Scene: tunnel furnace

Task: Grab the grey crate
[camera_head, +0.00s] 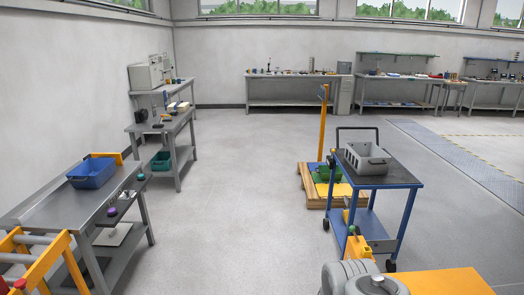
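The grey crate (374,169) sits upright on the dark top of a blue-framed trolley (405,181), right of the middle of the view. It looks open at the top, and its inside looks empty from here. Nothing is touching it except the trolley top under it. My gripper is not in view. Grey rounded parts at the bottom right, below the trolley, look like part of my arm.
A wooden pallet (316,201) with a green bin stands left of the trolley, beside an orange upright post (323,122). A blue bin (92,173) is on the left metal table (60,208). Benches line the back wall. The middle floor is clear.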

